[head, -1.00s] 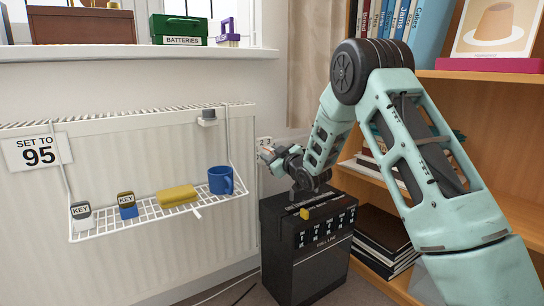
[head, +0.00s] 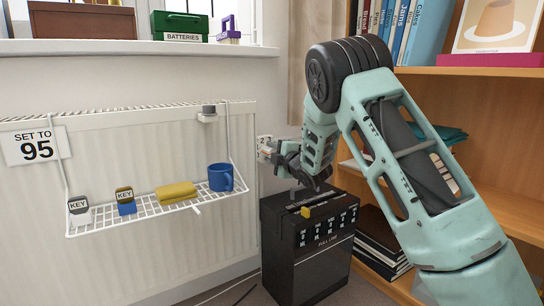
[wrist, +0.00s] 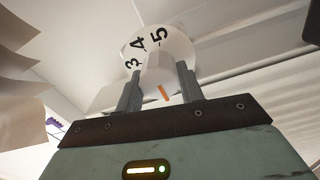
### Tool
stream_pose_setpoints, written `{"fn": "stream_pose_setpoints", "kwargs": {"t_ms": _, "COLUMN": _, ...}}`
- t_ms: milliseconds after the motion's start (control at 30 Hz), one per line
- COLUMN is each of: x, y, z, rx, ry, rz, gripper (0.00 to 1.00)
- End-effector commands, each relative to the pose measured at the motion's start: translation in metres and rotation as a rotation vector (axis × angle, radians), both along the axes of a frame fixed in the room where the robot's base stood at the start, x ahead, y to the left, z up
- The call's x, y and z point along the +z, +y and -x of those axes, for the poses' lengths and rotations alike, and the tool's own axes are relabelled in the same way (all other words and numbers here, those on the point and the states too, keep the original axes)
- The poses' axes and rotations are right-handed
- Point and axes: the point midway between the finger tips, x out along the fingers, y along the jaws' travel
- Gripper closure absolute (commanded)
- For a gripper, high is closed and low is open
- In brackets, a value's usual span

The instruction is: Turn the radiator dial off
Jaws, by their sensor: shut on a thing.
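The radiator dial (wrist: 150,46) is a white numbered disc with a pale knob (wrist: 157,72) in front and an orange mark on the knob. In the wrist view, 3, 4 and 5 show on the disc; the orange mark is on the side of the knob nearer my palm. My gripper (wrist: 158,80) is shut on the knob, one finger on each side. In the head view my gripper (head: 271,153) is at the right end of the white radiator (head: 110,160), mostly covering the dial (head: 264,141). I cannot tell which number the mark meets.
A wire rack (head: 146,212) on the radiator holds key tags, a yellow cloth (head: 176,192) and a blue mug (head: 220,178). A black shredder-like box (head: 305,235) stands below my gripper. A wooden bookcase (head: 500,150) is at right. A sign (head: 38,147) reads "SET TO 95".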

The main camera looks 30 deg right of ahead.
Motion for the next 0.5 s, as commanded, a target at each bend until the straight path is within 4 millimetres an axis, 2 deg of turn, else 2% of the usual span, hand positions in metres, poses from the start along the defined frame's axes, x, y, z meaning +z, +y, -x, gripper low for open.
{"fn": "stream_pose_setpoints", "kwargs": {"t_ms": 200, "x": -0.0036, "y": 0.0006, "z": 0.0004, "rx": 0.0, "ry": -0.003, "rz": 0.171, "gripper": 0.85}}
{"fn": "stream_pose_setpoints", "kwargs": {"t_ms": 500, "x": -0.0037, "y": 0.0006, "z": 0.0004, "rx": 0.001, "ry": -0.007, "rz": 0.32, "gripper": 0.85}}
